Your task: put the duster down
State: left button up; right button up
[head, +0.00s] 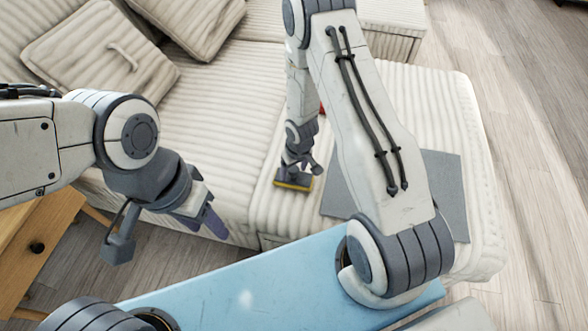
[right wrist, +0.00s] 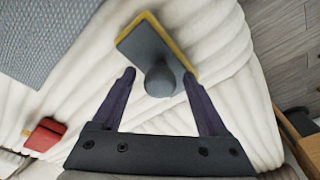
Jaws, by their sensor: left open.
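The duster (head: 293,180), a blue-grey block with a yellow edge and a round grey knob, lies on the cream ribbed sofa seat. In the right wrist view the duster (right wrist: 145,42) lies just ahead of my right gripper (right wrist: 160,78), with the knob between the two fingertips. Gaps show between the knob and both fingers, so the gripper is open. In the head view my right gripper (head: 300,162) is right above the duster. My left gripper (head: 205,222) is open and empty in front of the sofa, at left.
A grey mat (head: 443,180) lies on the seat to the right of the duster, partly behind my right arm. A red object (right wrist: 46,134) lies on the seat. Cushions (head: 100,55) are at the back left.

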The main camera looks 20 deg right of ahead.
notch_tip(320, 180, up, 12)
jog(key=s+p, duration=0.2)
jog(key=p, duration=0.6)
notch_tip(320, 180, up, 8)
jog(key=n, duration=0.1)
send_over(297, 181)
jog(key=a, duration=0.5)
jog(key=s+a+r+n+g, duration=0.1)
jog(key=s+a+r, duration=0.3)
jog(key=s+r, duration=0.5)
jog(key=s+a+r+n, duration=0.3)
jog(key=s+a+r, duration=0.2)
jog(key=s+r, duration=0.4)
jog(key=s, duration=0.4)
jog(key=shift+a+g+y, duration=0.25)
jog(key=shift+g+y, duration=0.05)
jog(key=shift+g, duration=0.1)
